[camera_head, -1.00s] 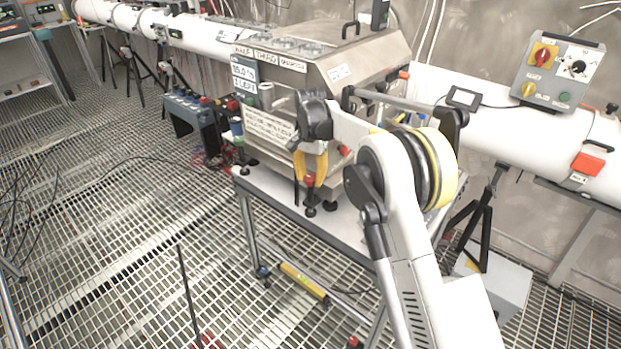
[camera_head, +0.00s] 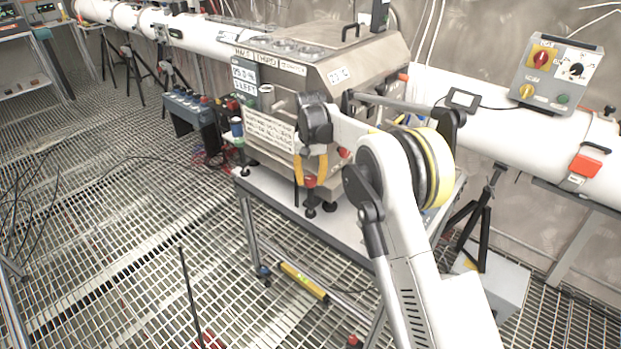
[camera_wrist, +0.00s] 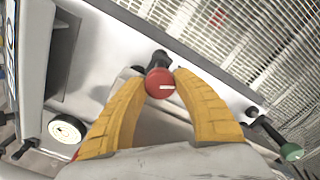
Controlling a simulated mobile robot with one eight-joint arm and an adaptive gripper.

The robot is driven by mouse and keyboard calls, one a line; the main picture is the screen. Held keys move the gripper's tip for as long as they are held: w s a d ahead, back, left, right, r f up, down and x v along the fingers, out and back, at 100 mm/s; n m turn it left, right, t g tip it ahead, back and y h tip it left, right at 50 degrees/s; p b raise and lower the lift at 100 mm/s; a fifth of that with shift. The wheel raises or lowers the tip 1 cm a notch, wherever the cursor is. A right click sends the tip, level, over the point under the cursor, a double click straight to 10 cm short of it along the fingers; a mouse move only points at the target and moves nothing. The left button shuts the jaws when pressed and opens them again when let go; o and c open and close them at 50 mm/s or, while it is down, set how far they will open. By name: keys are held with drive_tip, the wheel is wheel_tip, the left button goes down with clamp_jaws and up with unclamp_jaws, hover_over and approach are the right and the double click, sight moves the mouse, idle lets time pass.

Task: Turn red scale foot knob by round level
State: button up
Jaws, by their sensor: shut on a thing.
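The red foot knob (camera_wrist: 160,86), round with a white mark, sits between the yellow fingers of my gripper (camera_wrist: 160,93) in the wrist view. My gripper is shut on it. In the head view, the gripper (camera_head: 311,168) points down at the knob (camera_head: 310,182), near the front corner of the steel scale (camera_head: 365,72). A round white and green disc (camera_wrist: 67,128), which looks like the round level, lies left of the fingers in the wrist view. Its bubble is too small to read.
The scale stands on a wheeled table (camera_head: 275,192). A green-tipped knob (camera_wrist: 291,152) shows at the lower right of the wrist view. A white pipe (camera_head: 470,95) and a control box (camera_head: 556,74) are behind on the right. The grating floor at left is mostly open.

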drive_tip(key=shift+n, duration=0.8)
drive_tip(key=shift+c, duration=0.2)
drive_tip(key=o, duration=1.2)
wheel_tip(320, 180, up, 12)
